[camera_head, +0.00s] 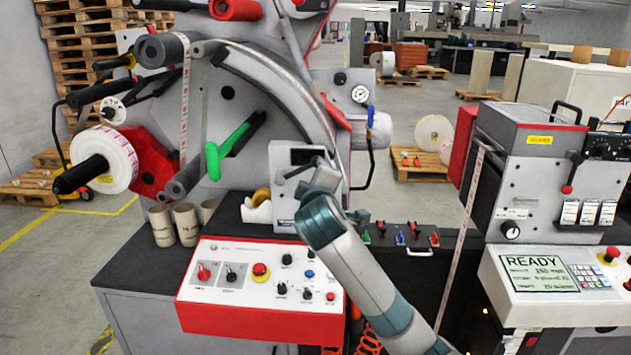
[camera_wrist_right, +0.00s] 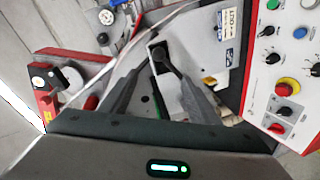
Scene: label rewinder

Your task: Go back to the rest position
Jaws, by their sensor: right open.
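My right arm reaches up from the bottom of the head view. Its gripper (camera_head: 322,178) is in front of a grey-white box (camera_head: 292,158) with a dark window on the rewinder. In the right wrist view my right gripper (camera_wrist_right: 156,62) has its two dark fingers apart. A dark rounded knob or lever end in the box's slot shows near the fingertips; I cannot tell whether the fingers touch it. The box, with an "OUT" label, also shows in the wrist view (camera_wrist_right: 200,52). My left gripper is in neither view.
A red and white control panel (camera_head: 265,325) lies below the gripper. A green handle (camera_head: 228,148) and a label roll (camera_head: 110,160) are to the left. A second machine with a READY screen (camera_head: 540,273) stands on the right. A label web (camera_head: 468,225) runs up between the machines.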

